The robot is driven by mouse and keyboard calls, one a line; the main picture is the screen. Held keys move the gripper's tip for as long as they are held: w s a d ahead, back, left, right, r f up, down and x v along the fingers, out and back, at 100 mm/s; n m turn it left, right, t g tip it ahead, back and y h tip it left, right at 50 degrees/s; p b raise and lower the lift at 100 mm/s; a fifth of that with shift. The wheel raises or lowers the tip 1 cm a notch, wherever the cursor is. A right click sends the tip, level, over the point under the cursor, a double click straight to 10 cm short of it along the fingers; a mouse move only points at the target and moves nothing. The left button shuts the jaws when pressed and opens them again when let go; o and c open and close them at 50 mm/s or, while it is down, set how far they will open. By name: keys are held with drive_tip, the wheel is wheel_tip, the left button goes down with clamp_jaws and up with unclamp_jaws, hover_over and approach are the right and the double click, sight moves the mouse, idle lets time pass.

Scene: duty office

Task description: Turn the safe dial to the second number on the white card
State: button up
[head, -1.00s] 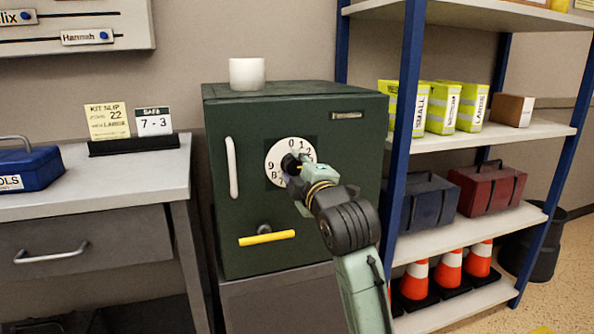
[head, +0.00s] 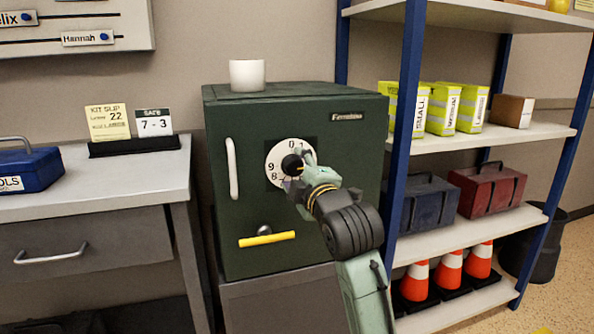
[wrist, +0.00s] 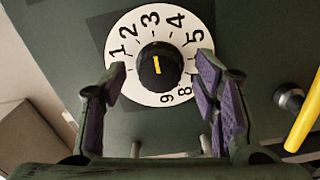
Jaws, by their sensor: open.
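The white card (head: 153,123) on the desk stand reads SAFE, 7 - 3. The safe dial (head: 276,151) is a white numbered ring with a black knob (wrist: 150,75) on the dark green safe door. In the wrist view the knob's yellow mark runs along the line toward the 3 side of the ring; which end points is unclear. My gripper (head: 299,167) is in front of the dial. In the wrist view its open gripper (wrist: 162,78) has one finger on each side of the knob, apart from it. The fingers hide some numbers.
The safe (head: 355,145) has a white bar handle (head: 233,168) and a yellow lever (head: 267,239). A white cup-like cylinder (head: 247,75) stands on top. A blue-posted shelf (head: 485,136) stands close on the right, the desk (head: 100,195) on the left.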

drive_tip(key=v, duration=1.1)
drive_tip(key=shift+s, duration=0.15)
drive_tip(key=shift+r, duration=0.1)
